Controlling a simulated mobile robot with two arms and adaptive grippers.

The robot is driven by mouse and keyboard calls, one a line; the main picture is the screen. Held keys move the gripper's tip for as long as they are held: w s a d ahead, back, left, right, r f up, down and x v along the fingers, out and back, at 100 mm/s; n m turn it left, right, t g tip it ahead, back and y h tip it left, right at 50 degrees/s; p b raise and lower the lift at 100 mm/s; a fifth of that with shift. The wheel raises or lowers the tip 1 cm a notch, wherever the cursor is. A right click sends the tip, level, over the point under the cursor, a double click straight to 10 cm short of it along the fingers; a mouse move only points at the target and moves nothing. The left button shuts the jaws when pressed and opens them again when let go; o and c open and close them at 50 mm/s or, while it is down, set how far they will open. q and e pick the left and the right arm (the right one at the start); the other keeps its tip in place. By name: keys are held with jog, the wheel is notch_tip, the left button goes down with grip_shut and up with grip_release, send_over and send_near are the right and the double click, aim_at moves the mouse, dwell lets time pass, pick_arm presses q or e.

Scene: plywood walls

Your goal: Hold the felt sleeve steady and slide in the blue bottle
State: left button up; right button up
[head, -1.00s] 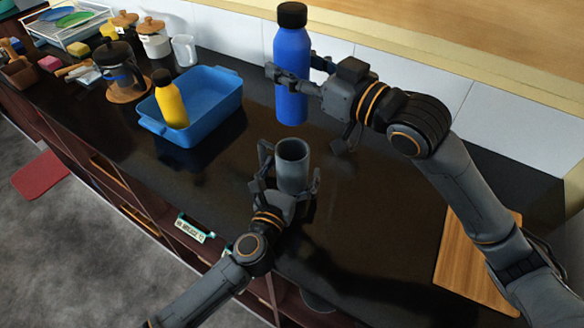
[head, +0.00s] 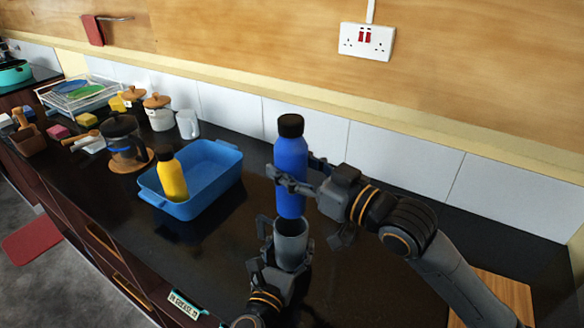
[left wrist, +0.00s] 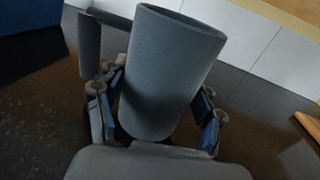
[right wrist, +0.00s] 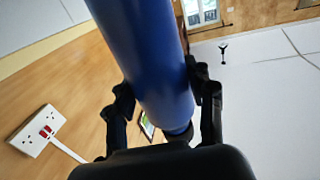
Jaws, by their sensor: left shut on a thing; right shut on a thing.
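The blue bottle (head: 291,160) with a black cap stands upright in my right gripper (head: 294,174), which is shut on its body. The right wrist view also shows the bottle (right wrist: 148,55) between the fingers. The grey felt sleeve (head: 292,245) is upright, mouth up, with my left gripper (head: 282,264) shut around it low down. In the left wrist view the sleeve (left wrist: 165,75) leans slightly and no bottle shows at its mouth. In the head view the bottle's base lines up with the sleeve's rim; the gap between them is hard to judge.
A blue tub (head: 215,182) with a yellow bottle (head: 171,178) stands left of the sleeve. A cafetiere (head: 124,140), jars and a mug (head: 188,124) are further left. A wooden board (head: 505,295) lies at the right. The tiled wall is behind.

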aim_at(303, 204)
dwell(0.3)
jog(key=shift+f, duration=7.1)
pick_arm(q)
jog(key=shift+s+d, duration=0.1)
pick_arm(e)
jog(key=shift+s+f, duration=0.1)
jog(key=shift+f, duration=0.9)
pick_arm(q)
jog(key=shift+r, duration=0.1)
pick_arm(e)
jog(key=o, duration=1.6)
jog(key=shift+f, duration=0.1)
pick_arm(q)
jog(key=shift+a, duration=0.2)
pick_arm(e)
jog(key=shift+r, duration=1.15)
pick_arm(q)
jog(key=shift+d, duration=0.1)
pick_arm(e)
jog(key=shift+r, duration=3.35)
